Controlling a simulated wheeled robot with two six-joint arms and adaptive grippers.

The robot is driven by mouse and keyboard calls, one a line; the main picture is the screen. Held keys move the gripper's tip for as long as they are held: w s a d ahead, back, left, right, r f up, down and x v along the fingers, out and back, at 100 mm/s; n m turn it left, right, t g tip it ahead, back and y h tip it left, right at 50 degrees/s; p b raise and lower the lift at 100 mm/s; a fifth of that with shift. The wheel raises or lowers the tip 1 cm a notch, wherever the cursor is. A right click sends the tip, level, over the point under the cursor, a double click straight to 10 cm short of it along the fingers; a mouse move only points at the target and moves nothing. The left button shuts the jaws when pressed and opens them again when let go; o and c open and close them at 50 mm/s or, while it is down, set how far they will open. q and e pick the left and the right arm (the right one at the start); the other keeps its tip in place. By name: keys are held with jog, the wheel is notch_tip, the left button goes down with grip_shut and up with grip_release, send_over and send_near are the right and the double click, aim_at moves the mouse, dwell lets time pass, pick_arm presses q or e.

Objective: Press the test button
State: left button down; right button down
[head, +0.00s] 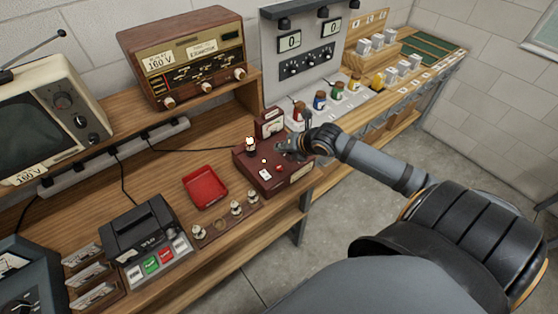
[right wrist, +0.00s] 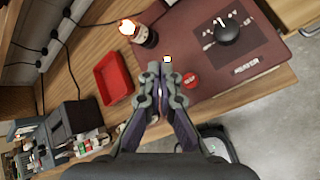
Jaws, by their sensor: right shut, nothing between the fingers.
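The dark red tester box (head: 243,163) stands at the right end of the wooden bench. The red button (right wrist: 191,80) is on its top panel; it also shows in the head view (head: 280,167). My right gripper (right wrist: 160,68) is shut and empty above the panel; it also shows in the head view (head: 281,147). In the right wrist view its fingertips appear just left of the button, beside a small pale-yellow lamp (right wrist: 167,59). I cannot tell whether they touch the panel. A glowing tube (right wrist: 137,32) stands upright on the box. My left gripper is not in view.
A black knob (right wrist: 227,32) is on the panel. A wooden radio (head: 190,55) is on the shelf behind. Several jars (head: 319,101) stand beyond the box. Open floor lies right.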

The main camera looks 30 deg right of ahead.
aim_at(281, 169)
notch_tip(281, 169, down, 7)
jog(key=b, duration=0.5)
jog(key=shift+d+r, duration=0.1)
jog(key=shift+f+b, duration=0.3)
jog(key=shift+f, duration=0.05)
dwell(0.7)
jog(key=shift+f+b, duration=0.35)
jog(key=shift+b, duration=0.2)
jog(key=shift+f+b, duration=0.45)
jog(key=shift+b, duration=0.05)
dwell(0.5)
dwell(0.3)
jog(key=shift+r+p, duration=0.6)
jog(key=shift+r, duration=0.25)
